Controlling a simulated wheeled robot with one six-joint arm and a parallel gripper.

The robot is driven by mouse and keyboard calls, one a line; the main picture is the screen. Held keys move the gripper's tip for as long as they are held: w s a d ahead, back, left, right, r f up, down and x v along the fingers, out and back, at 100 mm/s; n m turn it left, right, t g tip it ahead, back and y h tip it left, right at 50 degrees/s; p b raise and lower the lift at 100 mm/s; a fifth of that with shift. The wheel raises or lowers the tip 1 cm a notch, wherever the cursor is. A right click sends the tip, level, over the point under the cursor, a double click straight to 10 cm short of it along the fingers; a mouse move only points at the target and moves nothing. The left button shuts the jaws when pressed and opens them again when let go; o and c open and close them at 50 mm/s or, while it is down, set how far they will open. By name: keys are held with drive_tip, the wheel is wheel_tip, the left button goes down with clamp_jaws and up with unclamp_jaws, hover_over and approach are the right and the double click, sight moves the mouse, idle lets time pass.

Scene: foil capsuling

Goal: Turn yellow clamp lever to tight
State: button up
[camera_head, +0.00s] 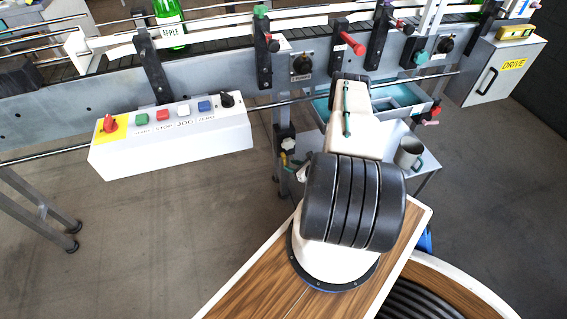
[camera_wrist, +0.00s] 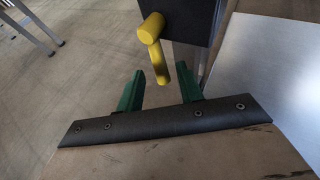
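The yellow clamp lever (camera_wrist: 151,30) shows in the wrist view, with a thick rounded end at the top and a thinner arm pointing down. It sits against a dark block (camera_wrist: 190,20). My gripper (camera_wrist: 161,70) is open, with one green finger on each side of the lever's lower end in the picture. The fingers look apart from it; I cannot tell how far in depth the lever lies from the fingertips.
The conveyor frame (camera_head: 95,115) carries clamp blocks with a red handle (camera_head: 352,43) and green knobs. A white control box (camera_head: 175,150), a grey mug (camera_head: 408,153) on a shelf, a blue tray (camera_head: 395,97) and a drive cabinet (camera_head: 497,72) stand around my arm.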

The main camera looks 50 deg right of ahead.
sight(286, 164)
drive_tip(key=shift+x, duration=2.25)
